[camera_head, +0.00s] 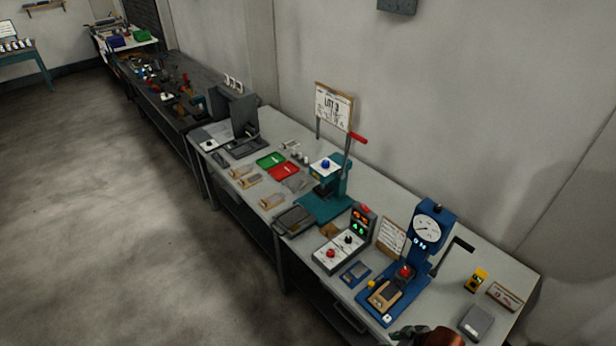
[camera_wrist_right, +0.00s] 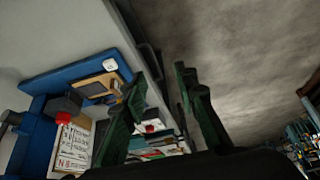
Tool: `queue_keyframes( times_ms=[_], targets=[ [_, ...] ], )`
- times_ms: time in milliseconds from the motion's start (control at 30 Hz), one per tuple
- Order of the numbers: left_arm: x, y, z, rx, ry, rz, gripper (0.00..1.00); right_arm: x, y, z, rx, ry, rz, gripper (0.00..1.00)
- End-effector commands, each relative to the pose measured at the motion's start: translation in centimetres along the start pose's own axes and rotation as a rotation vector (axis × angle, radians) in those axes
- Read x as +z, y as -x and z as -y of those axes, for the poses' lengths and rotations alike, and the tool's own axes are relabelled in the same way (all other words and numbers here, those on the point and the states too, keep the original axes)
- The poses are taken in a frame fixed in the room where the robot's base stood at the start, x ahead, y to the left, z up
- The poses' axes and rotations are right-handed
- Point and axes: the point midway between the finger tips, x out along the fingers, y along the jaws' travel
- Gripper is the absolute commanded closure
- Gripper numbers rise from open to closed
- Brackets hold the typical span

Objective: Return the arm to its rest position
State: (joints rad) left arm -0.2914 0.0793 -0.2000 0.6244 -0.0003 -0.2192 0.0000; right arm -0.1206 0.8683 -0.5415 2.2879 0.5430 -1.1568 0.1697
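My right gripper shows at the bottom edge of the head view (camera_head: 408,332), with its dark green fingers beside the front of the blue press (camera_head: 424,255). Part of my copper-coloured arm shows just right of it. In the right wrist view, the gripper's two green fingers (camera_wrist_right: 165,85) stand apart with nothing held between them. The blue press base (camera_wrist_right: 62,76) lies to their left in that view, with a tan and dark block (camera_wrist_right: 98,86) on it. My left gripper is in neither view.
The grey bench (camera_head: 455,285) also carries a teal press (camera_head: 322,203), a control box (camera_head: 340,250), red (camera_head: 282,172) and green (camera_head: 270,159) trays, and a grey box (camera_head: 476,322). Open floor (camera_head: 130,250) lies left of the bench.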

Motion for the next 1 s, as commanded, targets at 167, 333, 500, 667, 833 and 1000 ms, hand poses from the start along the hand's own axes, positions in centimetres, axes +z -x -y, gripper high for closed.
queue_keyframes(
  times_ms=[167, 333, 500, 667, 833, 1000],
  targets=[
    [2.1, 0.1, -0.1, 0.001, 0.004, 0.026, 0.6, 0.2, 0.8, 1.3, 0.044, -0.084, -0.031, 0.73],
    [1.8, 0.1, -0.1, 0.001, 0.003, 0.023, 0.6, 3.1, 2.8, 1.1, 0.137, -0.233, -0.015, 0.73],
    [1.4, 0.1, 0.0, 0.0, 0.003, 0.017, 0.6, 7.0, 4.8, 0.7, 0.213, -0.364, 0.038, 0.73],
    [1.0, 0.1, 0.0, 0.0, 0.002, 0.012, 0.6, 10.7, 6.4, 0.8, 0.267, -0.469, 0.095, 0.73],
    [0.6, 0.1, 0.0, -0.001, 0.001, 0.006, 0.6, 14.6, 8.2, 1.4, 0.312, -0.573, 0.16, 0.73],
    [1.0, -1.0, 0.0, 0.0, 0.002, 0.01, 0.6, 16.7, 4.0, 1.1, 0.31, -0.581, 0.189, 0.73]
  ],
)
